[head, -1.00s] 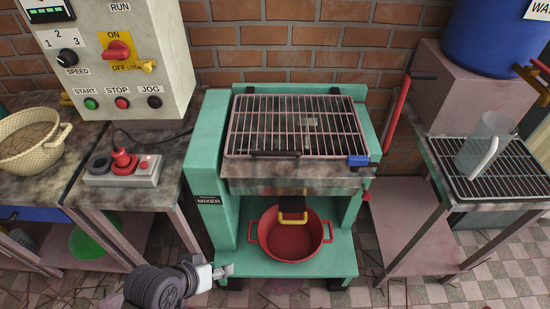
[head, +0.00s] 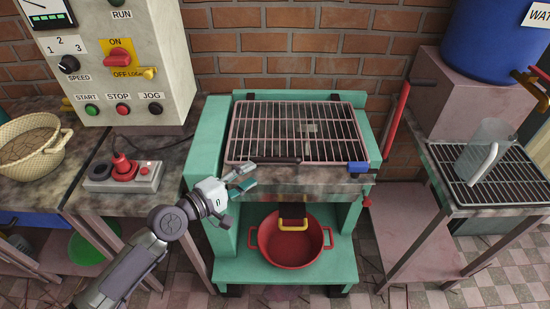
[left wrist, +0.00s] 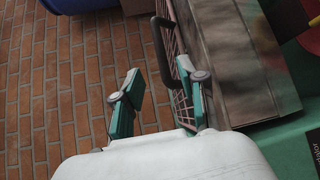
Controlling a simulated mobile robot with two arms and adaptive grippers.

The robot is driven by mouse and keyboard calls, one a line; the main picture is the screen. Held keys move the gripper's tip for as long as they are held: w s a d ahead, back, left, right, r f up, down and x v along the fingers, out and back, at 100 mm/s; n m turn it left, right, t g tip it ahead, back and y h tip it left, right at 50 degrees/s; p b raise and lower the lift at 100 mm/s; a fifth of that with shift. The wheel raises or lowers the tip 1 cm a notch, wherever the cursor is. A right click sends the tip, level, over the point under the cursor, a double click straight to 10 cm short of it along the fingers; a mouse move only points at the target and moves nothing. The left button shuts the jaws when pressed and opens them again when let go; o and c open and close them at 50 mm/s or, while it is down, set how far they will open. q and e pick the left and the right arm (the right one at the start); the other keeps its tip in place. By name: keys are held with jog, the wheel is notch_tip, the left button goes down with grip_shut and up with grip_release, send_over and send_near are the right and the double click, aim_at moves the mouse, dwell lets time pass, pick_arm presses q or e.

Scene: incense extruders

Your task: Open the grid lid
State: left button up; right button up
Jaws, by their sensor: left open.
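The grid lid (head: 262,126) is a pinkish wire grid lying shut and flat on top of the green mixer (head: 224,140). Its black handle (head: 276,161) runs along the front edge. My left gripper (head: 245,177) is open and empty, in front of the mixer's top and just left of the handle. In the left wrist view the open fingers (left wrist: 158,95) show with the handle (left wrist: 162,50) beyond their tips, apart from them. The grid (left wrist: 180,75) is seen edge-on there. My right gripper is not in view.
A blue latch-like block (head: 358,168) sits at the mixer's front right corner. A red lever (head: 397,112) rises on the right. A red pot (head: 290,247) stands below. A control box (head: 120,60) and a socket block (head: 122,174) are on the left.

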aim_at(273, 162)
pick_arm(q)
jog(key=x, duration=1)
grip_shut()
